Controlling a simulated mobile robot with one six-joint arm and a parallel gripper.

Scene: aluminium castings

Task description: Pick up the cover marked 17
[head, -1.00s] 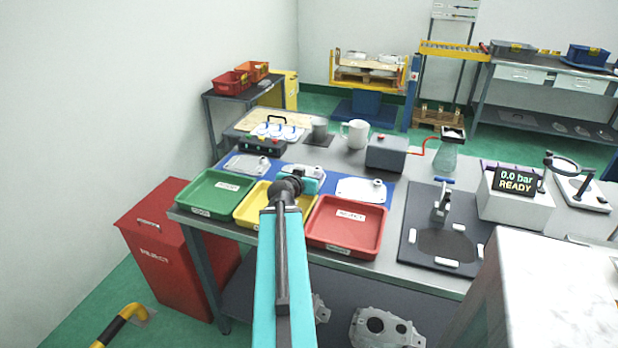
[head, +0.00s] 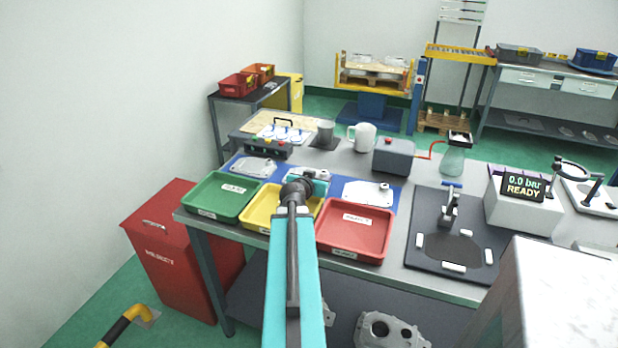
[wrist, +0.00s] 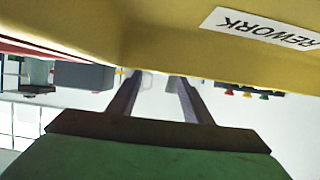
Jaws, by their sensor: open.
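Three pale metal covers lie on a blue mat on the bench in the head view: a left cover (head: 254,166), a middle cover partly hidden behind my arm (head: 322,174), and a right cover (head: 368,192). No number is readable on any of them. My gripper is mostly hidden behind my wrist in the head view, above the back of the yellow tray. In the wrist view my gripper (wrist: 155,80) shows two dark fingers apart, with nothing clearly held between them. A small pale shape lies beyond the fingertips; I cannot tell what it is.
A green tray (head: 205,208), a yellow tray (head: 253,222) and a red tray (head: 330,248) line the bench front. The yellow tray's REWORK label (wrist: 262,27) shows in the wrist view. A mug (head: 365,137), grey box (head: 394,163) and black fixture plate (head: 420,247) stand nearby.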

